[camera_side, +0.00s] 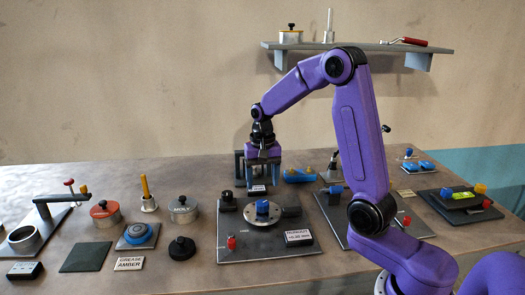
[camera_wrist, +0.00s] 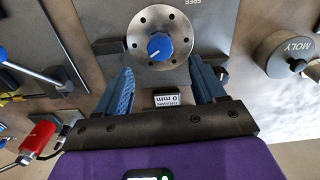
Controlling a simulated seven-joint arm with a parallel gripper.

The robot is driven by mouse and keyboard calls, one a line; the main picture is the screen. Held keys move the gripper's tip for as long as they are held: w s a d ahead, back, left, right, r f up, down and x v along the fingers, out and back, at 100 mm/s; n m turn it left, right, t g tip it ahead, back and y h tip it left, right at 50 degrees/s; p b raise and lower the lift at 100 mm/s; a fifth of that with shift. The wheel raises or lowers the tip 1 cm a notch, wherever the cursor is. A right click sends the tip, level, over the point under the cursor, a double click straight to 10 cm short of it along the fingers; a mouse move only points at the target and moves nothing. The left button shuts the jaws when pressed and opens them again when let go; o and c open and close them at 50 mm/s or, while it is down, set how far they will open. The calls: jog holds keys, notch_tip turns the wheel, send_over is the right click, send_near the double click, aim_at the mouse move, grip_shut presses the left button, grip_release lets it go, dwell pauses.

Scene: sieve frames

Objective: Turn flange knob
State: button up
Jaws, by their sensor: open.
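The flange knob is a blue knob (camera_side: 262,207) on a round grey flange (camera_side: 291,212) with bolt holes, on a dark plate. In the wrist view the blue knob (camera_wrist: 159,46) has a white pointer mark and sits on the flange disc (camera_wrist: 138,22). My gripper (camera_side: 263,175) hangs behind the flange in the side view, its fingers pointing down. In the wrist view my gripper (camera_wrist: 164,82) is open and empty. Its blue fingers are apart, with the knob beyond their tips, roughly centred between them. Nothing touches the knob.
A small "0 mm" label block (camera_wrist: 172,99) shows between the fingers. The plate (camera_side: 235,252) also carries a red peg (camera_side: 231,242), a black knob (camera_side: 227,196) and a label block (camera_side: 298,237). A MOLY tin (camera_side: 183,209) stands left; another panel (camera_side: 345,233) lies right.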

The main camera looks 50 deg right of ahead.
notch_tip(320, 180, up, 10)
dwell(0.4)
jog(key=shift+f, duration=0.1)
jog(key=s+a+f+n, duration=0.3)
jog(key=s+a+n, duration=0.75)
jog(key=a, duration=0.25)
jog(key=s+f+n, duration=0.2)
jog(key=s+n, duration=0.3)
jog(key=s, duration=0.4)
jog(key=s+a+f+n, duration=0.1)
jog(key=s+f+n, duration=0.2)
jog(key=s, duration=0.7)
jog(key=shift+a+n, duration=0.2)
jog(key=shift+n, duration=0.95)
jog(key=shift+w, duration=0.1)
